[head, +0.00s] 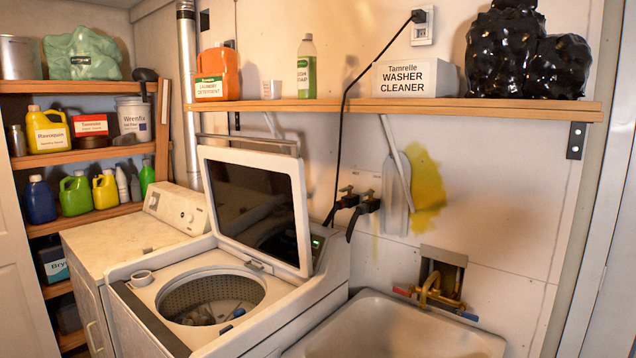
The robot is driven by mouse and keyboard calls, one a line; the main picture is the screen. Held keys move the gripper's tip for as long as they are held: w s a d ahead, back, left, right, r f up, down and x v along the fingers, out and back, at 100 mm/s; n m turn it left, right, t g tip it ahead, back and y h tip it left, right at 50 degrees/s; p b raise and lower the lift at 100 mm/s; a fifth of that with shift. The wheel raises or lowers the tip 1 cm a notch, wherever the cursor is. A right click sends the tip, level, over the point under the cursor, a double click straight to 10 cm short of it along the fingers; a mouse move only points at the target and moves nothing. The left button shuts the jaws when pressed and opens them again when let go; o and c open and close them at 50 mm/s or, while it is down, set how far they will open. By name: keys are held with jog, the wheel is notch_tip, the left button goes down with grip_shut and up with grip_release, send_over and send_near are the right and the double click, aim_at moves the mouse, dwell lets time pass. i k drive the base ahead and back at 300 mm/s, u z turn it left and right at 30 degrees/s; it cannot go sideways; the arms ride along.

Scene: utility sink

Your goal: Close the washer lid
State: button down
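The washer (160,308) is a white top-loader in the lower middle of the head view. Its lid (296,190), a white frame around a dark glass panel, stands raised at the back, tilted slightly toward the wall. The round drum opening (212,298) below it is uncovered, and a few small items lie at the bottom of the drum. My gripper is not in view.
A utility sink (400,325) stands right of the washer, and a dryer (125,240) stands to its left. A wall shelf (340,105) with bottles and boxes runs above the lid. A black cord (342,140) hangs behind it. Shelves of containers fill the left.

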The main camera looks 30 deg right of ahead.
aim_at(256, 201)
jog(key=i, duration=0.9)
jog(key=u, duration=0.05)
